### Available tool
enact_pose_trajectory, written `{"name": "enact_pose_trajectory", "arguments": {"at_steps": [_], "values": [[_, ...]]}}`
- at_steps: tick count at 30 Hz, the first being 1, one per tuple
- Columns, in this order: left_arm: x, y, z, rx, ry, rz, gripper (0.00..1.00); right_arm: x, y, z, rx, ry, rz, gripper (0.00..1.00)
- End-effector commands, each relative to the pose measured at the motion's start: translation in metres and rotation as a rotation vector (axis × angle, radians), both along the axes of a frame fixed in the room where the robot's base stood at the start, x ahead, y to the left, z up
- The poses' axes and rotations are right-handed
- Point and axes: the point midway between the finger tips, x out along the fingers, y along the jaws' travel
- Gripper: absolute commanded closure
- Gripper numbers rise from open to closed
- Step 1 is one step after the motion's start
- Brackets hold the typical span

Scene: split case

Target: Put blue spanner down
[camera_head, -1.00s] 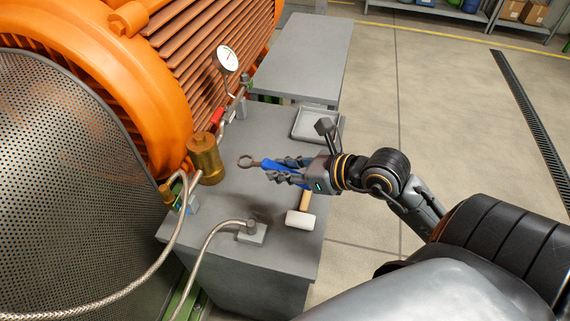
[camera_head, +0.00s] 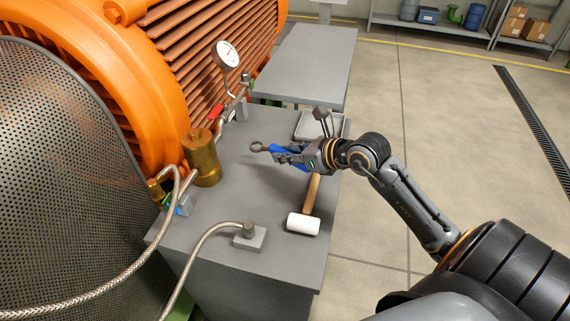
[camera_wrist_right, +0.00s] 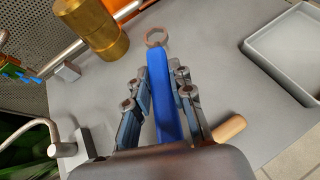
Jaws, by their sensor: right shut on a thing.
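The blue spanner (camera_head: 282,151) has a blue handle and a grey ring end pointing left in the head view. My right gripper (camera_head: 287,155) is shut on its handle above the grey bench top (camera_head: 240,200). In the right wrist view the spanner (camera_wrist_right: 163,85) lies between the two fingers of my right gripper (camera_wrist_right: 155,95), ring end pointing away. I cannot tell how high it is above the bench. My left gripper is not in view.
A white-headed mallet (camera_head: 303,223) lies on the bench below my right gripper. A grey tray (camera_head: 342,125) sits behind the gripper. A brass cylinder (camera_head: 203,160), a hose fitting (camera_head: 250,236) and a gauge (camera_head: 226,55) stand around. The bench middle is clear.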

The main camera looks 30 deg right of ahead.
Motion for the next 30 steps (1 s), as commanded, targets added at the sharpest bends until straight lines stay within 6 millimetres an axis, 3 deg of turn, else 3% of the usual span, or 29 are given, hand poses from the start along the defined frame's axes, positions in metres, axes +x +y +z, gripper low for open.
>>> {"name": "enact_pose_trajectory", "arguments": {"at_steps": [6,11,17,28,29,30], "values": [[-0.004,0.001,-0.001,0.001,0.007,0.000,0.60,0.018,-0.008,-0.021,0.001,-0.005,-0.001,1.00],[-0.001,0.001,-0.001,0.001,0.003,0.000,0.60,0.024,-0.011,-0.030,0.001,-0.004,-0.001,1.00],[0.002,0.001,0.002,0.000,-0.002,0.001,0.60,0.023,-0.011,-0.058,0.001,-0.002,-0.001,1.00],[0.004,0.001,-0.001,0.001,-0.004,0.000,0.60,0.023,-0.011,-0.064,-0.001,-0.004,0.000,1.00],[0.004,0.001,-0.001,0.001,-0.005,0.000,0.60,0.023,-0.011,-0.064,-0.002,-0.003,0.000,0.76],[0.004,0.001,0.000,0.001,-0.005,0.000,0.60,0.023,-0.011,-0.063,-0.001,-0.004,0.000,0.68]]}}
